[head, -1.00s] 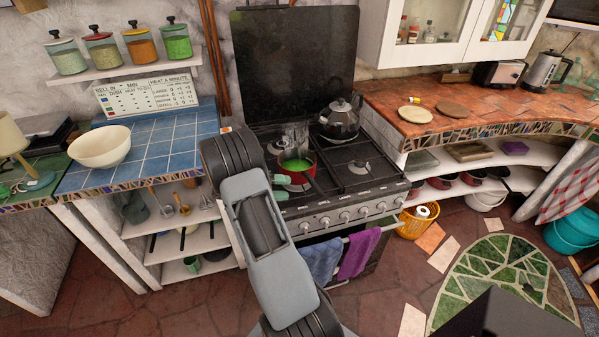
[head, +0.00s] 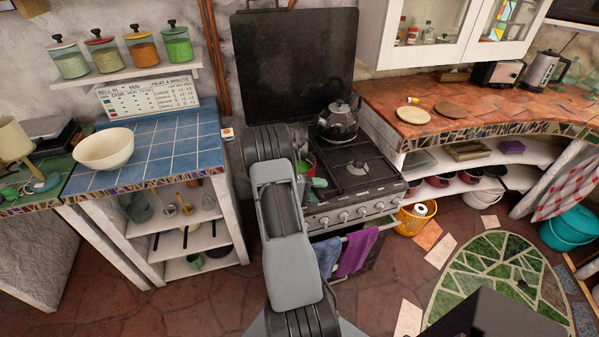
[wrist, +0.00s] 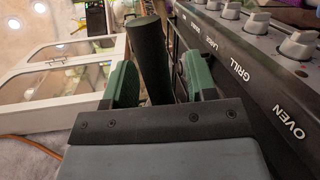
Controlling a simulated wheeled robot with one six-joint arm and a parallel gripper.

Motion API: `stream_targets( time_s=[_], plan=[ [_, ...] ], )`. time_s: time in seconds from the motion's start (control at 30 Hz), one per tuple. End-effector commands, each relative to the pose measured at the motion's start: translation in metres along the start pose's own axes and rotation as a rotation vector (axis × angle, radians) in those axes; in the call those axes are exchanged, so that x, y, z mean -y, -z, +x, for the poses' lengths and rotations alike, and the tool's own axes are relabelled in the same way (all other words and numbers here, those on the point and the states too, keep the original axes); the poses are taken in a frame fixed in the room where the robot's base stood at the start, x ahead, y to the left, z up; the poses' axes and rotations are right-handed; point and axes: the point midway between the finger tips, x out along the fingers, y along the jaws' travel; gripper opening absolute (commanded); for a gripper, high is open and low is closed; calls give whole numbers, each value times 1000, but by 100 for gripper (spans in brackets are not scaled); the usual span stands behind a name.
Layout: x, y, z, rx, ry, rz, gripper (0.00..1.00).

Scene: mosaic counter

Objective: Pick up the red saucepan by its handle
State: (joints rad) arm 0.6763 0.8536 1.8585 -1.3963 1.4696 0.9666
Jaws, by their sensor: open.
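The red saucepan (head: 311,160) sits on the left part of the stove top in the head view, mostly hidden behind my arm. Earlier it showed green contents. My gripper (head: 312,181) is low at the stove's front edge, beside the pan. In the wrist view my gripper (wrist: 160,84) has its two green fingers apart. A dark round bar, seemingly the saucepan's handle (wrist: 152,55), stands between them, with a gap visible on the left side. Contact with the right finger cannot be told.
The stove front with its knobs (wrist: 298,45) runs close along the right of the wrist view. A kettle (head: 338,120) stands at the back of the stove. Blue and purple towels (head: 357,250) hang on the oven rail. A bowl (head: 104,149) is on the tiled counter.

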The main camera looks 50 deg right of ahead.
Motion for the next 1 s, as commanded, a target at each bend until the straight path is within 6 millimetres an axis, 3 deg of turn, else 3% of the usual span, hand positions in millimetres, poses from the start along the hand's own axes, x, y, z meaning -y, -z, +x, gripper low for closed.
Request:
stream_targets(
  time_s=[0.37, 0.9, 1.0],
  plan=[
    [0, 0, 8, 0, 0, 1, 51],
    [0, 0, 8, 0, 0, 1, 0],
    [0, 0, 8, 0, 0, 1, 0]
  ],
)
